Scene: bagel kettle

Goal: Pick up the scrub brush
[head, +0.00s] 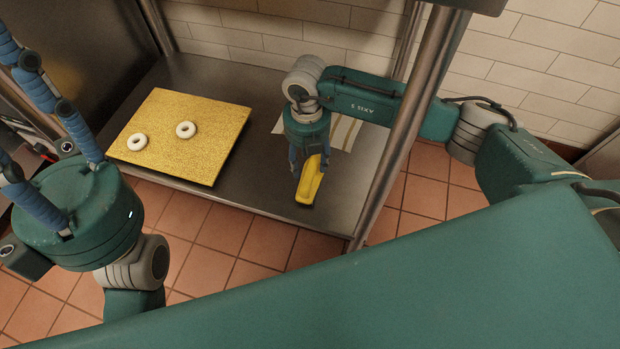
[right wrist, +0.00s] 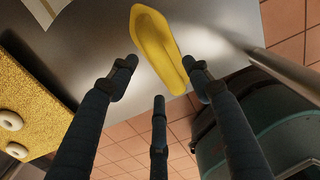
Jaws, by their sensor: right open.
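The scrub brush, a yellow elongated piece (head: 309,184), lies on the metal shelf near its front right edge. In the right wrist view the yellow brush (right wrist: 157,45) lies ahead of and partly between the fingertips, with its far end pointing up. My right gripper (head: 311,165) points down over the brush and hides its rear part in the head view. Its three dark fingers (right wrist: 160,78) are spread and apart; contact with the brush cannot be told. My left gripper (head: 30,120) is at the far left, with its blue fingers apart and nothing seen between them.
A yellow speckled board (head: 200,115) with two white rings (head: 186,130) lies left on the metal shelf (head: 265,190). A striped cloth (head: 345,132) lies behind my right gripper. A metal post (head: 400,130) stands close to the right of the brush.

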